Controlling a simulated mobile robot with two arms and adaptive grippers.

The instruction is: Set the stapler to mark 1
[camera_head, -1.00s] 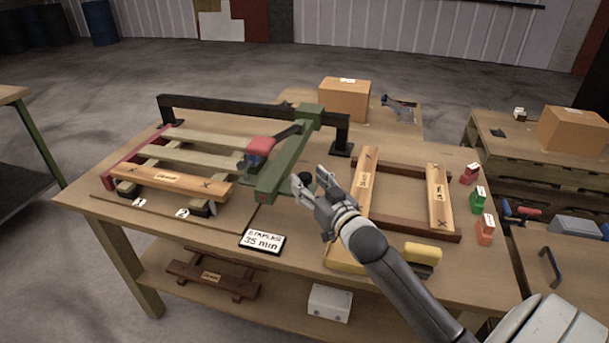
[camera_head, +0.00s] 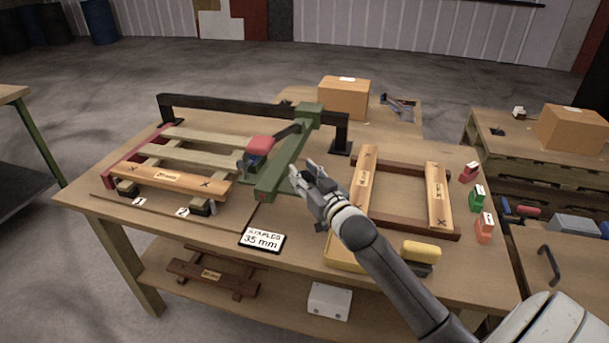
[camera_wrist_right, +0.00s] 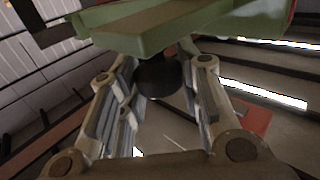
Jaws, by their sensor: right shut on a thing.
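The stapler has a green arm (camera_head: 285,165) and a red head (camera_head: 260,146). It hangs from a black rail (camera_head: 225,106) and stands near the right end of the pallet jig. Mark 1 (camera_head: 139,201) and mark 2 (camera_head: 183,212) are white labels at the jig's front, both left of the stapler. My right gripper (camera_head: 304,174) is at the right side of the green arm's front part. In the right wrist view its fingers are shut on a dark round knob (camera_wrist_right: 158,78) under the green arm (camera_wrist_right: 170,28). My left gripper is not in view.
A slatted pallet (camera_head: 170,178) with crosses on its front board lies left of the stapler. A wooden frame (camera_head: 405,220) lies to the right, beside red, green and orange blocks. A "STAPLED 35 mm" sign (camera_head: 262,240) stands at the front edge.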

